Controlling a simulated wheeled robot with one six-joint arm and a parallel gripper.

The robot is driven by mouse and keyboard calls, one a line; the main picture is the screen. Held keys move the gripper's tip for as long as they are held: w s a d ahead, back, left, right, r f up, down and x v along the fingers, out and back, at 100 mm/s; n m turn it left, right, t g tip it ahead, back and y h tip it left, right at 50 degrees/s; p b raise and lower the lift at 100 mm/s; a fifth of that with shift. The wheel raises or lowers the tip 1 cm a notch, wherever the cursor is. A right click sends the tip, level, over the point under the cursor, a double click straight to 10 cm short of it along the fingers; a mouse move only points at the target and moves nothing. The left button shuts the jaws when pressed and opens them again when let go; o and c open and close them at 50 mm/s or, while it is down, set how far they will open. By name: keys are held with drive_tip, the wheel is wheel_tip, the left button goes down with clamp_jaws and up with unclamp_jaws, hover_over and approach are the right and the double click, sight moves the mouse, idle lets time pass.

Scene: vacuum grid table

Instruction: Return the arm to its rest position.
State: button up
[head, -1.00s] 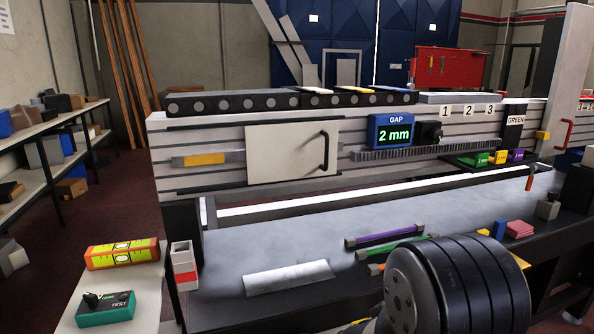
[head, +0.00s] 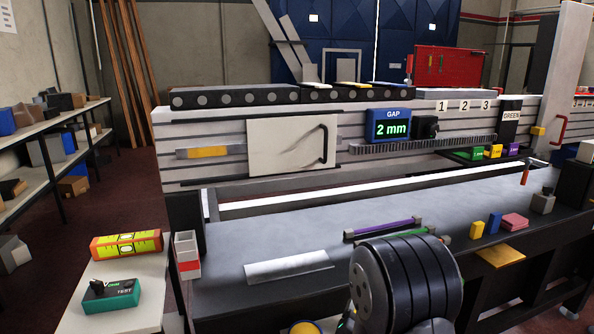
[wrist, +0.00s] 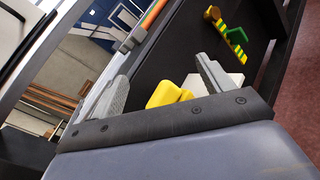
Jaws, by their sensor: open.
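My gripper (wrist: 160,82) shows in the wrist view with its two grey fingers spread wide apart. A yellow piece (wrist: 166,95) shows in the gap between the fingers; I cannot tell how far beyond them it lies, and neither finger visibly touches it. My dark, ribbed arm link stands at the bottom of the head view, right of the middle. My gripper does not show in the head view.
The grey bench (head: 220,262) holds a pale metal strip (head: 288,266), a purple bar (head: 383,228) and a partly hidden green bar. Yellow (head: 477,230), blue and pink pieces lie to the right. A side table holds a level (head: 126,245) and a green tester (head: 111,294).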

drive_tip(key=shift+s+a+f+n+t+y, duration=0.1)
drive_tip(key=shift+a+f+n+t+y, duration=0.1)
drive_tip(key=shift+a+n+y, duration=0.2)
drive_tip(key=shift+s+a+f+n+t+y, duration=0.1)
drive_tip(key=shift+a+f+n+t+y, duration=0.15)
drive_tip(key=shift+a, duration=0.25)
drive_tip(key=shift+r, duration=0.1)
